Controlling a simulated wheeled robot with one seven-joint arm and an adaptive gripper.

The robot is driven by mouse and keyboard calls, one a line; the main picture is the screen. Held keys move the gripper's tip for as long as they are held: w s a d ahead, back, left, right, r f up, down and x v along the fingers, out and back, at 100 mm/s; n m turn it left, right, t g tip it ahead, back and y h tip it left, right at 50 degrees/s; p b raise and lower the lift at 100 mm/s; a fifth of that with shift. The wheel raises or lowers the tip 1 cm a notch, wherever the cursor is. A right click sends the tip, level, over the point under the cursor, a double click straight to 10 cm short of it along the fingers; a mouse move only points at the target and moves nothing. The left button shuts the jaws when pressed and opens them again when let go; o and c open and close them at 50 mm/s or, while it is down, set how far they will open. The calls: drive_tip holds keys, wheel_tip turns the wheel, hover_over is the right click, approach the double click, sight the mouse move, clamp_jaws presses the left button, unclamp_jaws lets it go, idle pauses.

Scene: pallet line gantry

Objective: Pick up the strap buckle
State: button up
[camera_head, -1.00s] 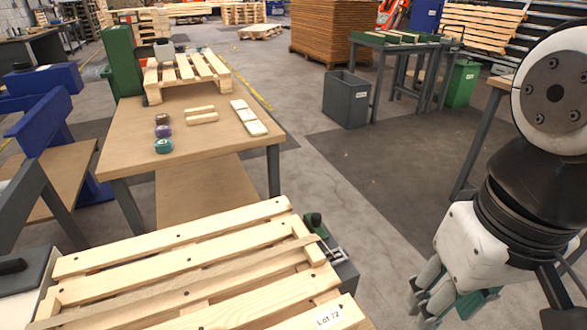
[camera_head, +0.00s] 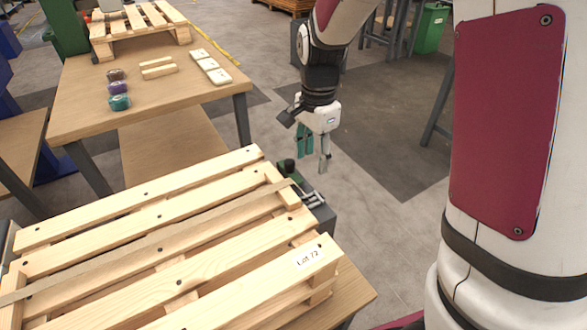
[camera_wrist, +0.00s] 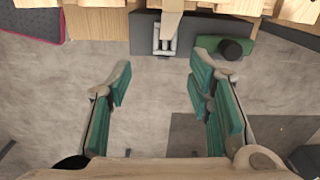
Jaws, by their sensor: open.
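The strap buckle (camera_head: 308,196) is a small metal piece on a dark grey block at the pallet's right edge. In the wrist view the buckle (camera_wrist: 165,36) is at the top centre, on the grey block's top. A flat tan strap (camera_head: 160,242) runs across the pallet towards it. My gripper (camera_head: 314,158) hangs above and a little behind the block in the head view. Its green-padded fingers are spread, with nothing between them. In the wrist view the buckle lies beyond the fingertips of my gripper (camera_wrist: 160,78), apart from them.
A green part with a black knob (camera_head: 287,168) stands beside the buckle. The slatted wooden pallet (camera_head: 185,222) fills the front left. Behind it, a table (camera_head: 180,110) holds tape rolls (camera_head: 119,102), wood blocks (camera_head: 158,66) and white pieces (camera_head: 208,62). Open floor lies to the right.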

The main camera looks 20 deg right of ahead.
drive_tip(key=w+f, duration=0.1)
drive_tip(key=f, duration=0.1)
drive_tip(key=b, duration=0.3)
hover_over(310, 199)
drive_tip(key=shift+m, duration=0.3)
wheel_tip(310, 199, down, 8)
drive_tip(key=shift+s+a+r, duration=0.1)
drive_tip(key=shift+s+a, duration=0.05)
drive_tip(key=shift+f+b, duration=1.15)
drive_tip(key=shift+f, duration=1.55)
drive_tip(key=shift+c, duration=0.6)
drive_tip(key=c, duration=0.8)
